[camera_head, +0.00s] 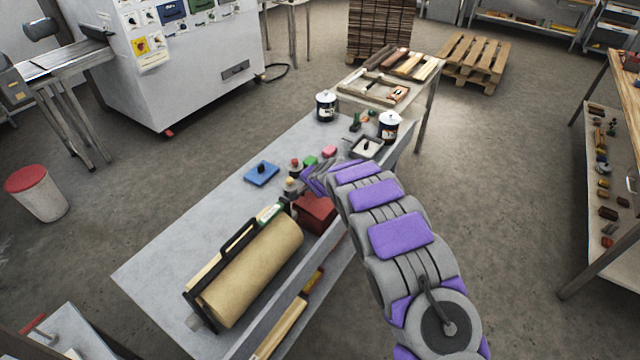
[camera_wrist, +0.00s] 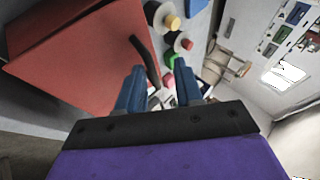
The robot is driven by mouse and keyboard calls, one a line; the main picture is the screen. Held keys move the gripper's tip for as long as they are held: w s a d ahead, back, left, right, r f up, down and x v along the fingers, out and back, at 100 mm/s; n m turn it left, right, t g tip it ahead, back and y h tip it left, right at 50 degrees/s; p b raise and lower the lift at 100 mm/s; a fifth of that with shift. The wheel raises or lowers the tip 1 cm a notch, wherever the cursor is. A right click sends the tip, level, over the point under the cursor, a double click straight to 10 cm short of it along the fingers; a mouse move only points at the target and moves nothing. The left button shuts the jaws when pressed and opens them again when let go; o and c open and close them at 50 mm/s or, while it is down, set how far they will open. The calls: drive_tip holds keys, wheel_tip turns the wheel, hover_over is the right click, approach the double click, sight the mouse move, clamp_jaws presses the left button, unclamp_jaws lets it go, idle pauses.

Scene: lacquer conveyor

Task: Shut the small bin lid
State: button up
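A red box (camera_head: 315,212) sits on the grey table beside the paper roll. It fills the upper left of the wrist view (camera_wrist: 75,65), with a black curved handle (camera_wrist: 145,62) on its edge. A seam runs along its top; I cannot tell if its lid is raised. My gripper (camera_head: 314,180) is over the table just behind the box. In the wrist view my gripper (camera_wrist: 160,88) has its two blue fingers apart with nothing held. The handle lies near the left finger; contact cannot be told. A white floor bin (camera_head: 42,200) with a red top (camera_head: 26,178) stands at far left.
A brown paper roll (camera_head: 255,265) in a black frame lies at the table's near end. The table's left side (camera_head: 165,265) is clear.

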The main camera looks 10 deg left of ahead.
drive_tip(key=shift+b+v, duration=0.5)
drive_tip(key=shift+v, duration=0.3)
drive_tip(key=b+v, duration=0.3)
drive_tip(key=v, duration=0.9)
drive_tip(key=shift+b, duration=0.35)
drive_tip(key=shift+d, duration=0.1)
drive_tip(key=shift+c, duration=0.2)
